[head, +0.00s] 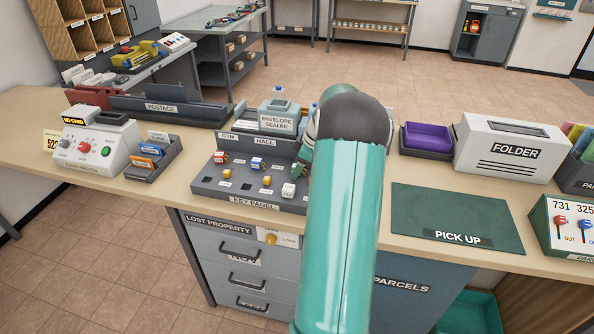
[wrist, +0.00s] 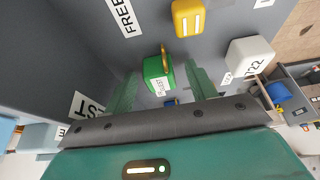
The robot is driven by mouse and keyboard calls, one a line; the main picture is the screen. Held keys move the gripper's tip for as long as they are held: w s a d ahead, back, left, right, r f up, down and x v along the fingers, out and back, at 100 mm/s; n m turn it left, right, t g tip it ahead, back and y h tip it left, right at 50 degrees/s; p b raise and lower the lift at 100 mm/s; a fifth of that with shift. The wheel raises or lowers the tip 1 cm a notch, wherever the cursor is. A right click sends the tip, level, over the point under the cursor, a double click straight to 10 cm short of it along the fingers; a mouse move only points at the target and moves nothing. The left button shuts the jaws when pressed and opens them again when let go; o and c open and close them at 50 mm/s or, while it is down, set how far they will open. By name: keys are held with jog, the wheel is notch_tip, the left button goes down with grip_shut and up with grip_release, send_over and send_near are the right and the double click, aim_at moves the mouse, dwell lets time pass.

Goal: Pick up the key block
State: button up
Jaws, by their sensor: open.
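The grey key panel (head: 215,192) lies on the counter left of my arm and holds several small blocks, among them red, blue, yellow and white ones. In the wrist view, my gripper (wrist: 160,74) is open, with a green block (wrist: 156,68) between its two teal fingers. The green block has a white label, too small to read. I see no firm contact on it. A yellow block (wrist: 187,18) is beyond it, and a white labelled block (wrist: 250,58) is to the right.
The envelope sealer (head: 278,118) stands behind the panel. A green PICK UP mat (head: 450,213) lies clear to the right of my arm. The folder machine (head: 508,148) and a purple-filled tray (head: 428,137) stand behind it. A card machine (head: 95,145) is at left.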

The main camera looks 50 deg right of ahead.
jog(key=c, duration=1.1)
jog(key=shift+o, duration=0.2)
jog(key=shift+r, duration=0.1)
